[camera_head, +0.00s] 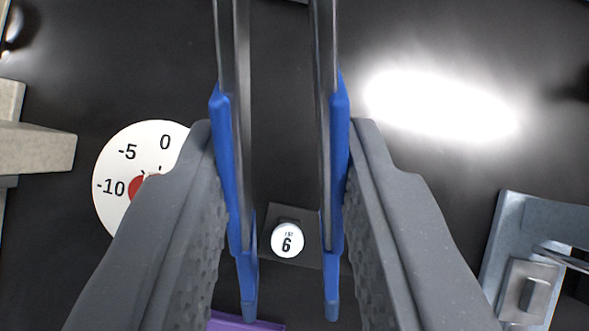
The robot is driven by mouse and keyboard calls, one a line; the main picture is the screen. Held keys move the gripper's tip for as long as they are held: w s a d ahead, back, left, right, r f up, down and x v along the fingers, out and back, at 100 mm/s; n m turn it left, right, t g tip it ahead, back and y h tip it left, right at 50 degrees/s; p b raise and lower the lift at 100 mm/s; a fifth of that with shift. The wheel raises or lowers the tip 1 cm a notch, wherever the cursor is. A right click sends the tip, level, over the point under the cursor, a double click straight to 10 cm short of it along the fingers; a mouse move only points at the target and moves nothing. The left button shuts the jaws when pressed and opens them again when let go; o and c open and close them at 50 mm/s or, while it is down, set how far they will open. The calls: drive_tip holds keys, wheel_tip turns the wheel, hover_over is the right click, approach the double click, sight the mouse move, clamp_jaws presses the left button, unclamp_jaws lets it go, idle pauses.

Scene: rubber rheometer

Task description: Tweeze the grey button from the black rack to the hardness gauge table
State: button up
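My gripper (287,215) has two grey fingers with bumpy pads, one on each side of a pair of tweezers. The tweezers have metal prongs with blue grips (338,160). The pads rest against the outer sides of the blue grips. The two prongs stand apart, and nothing shows held between them. I cannot make out the grey button, the black rack or the hardness gauge table.
Below the tweezers is a small dark square with a white disc marked 6 (287,240). A white dial (128,165) is at left, partly behind a finger. A beige block (35,148) is at far left. A metal fixture (515,265) is at right. A purple piece (240,322) shows at bottom.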

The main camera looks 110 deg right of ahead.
wheel_tip(320, 180, down, 9)
drive_tip(key=b, duration=0.3)
drive_tip(key=shift+f, duration=0.2)
idle(0.3)
idle(0.4)
clamp_jaws()
wheel_tip(320, 180, up, 12)
drive_tip(key=p, duration=0.2)
idle(0.6)
